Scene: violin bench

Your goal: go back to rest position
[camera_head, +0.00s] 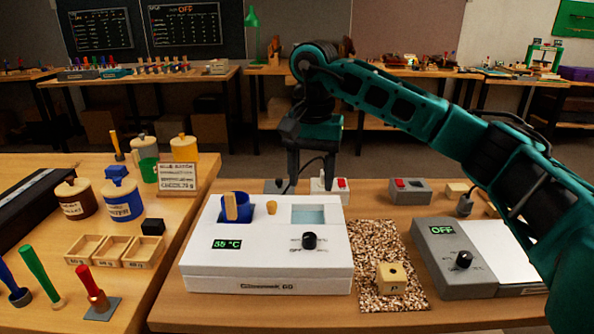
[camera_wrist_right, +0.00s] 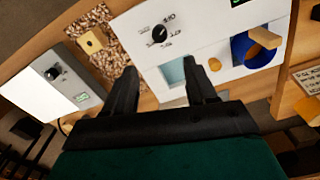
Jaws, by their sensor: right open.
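My right gripper (camera_head: 311,170) hangs above the back edge of the white heater unit (camera_head: 262,285), with its fingers pointing down. In the right wrist view the gripper (camera_wrist_right: 165,90) shows its two black fingers apart with nothing between them. The heater unit displays 55 °C and has a black knob (camera_head: 309,240) and a pale blue window. A blue pot (camera_head: 243,207) with a wooden stick in it sits in the unit's left opening. My left gripper is in neither view.
A cork mat (camera_head: 372,245) with a wooden block (camera_head: 391,278) lies right of the unit. A grey device (camera_head: 440,262) reading OFF stands further right. Switch boxes (camera_head: 410,190) stand behind. Jars (camera_head: 122,203) and small wooden trays (camera_head: 115,250) are on the left table.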

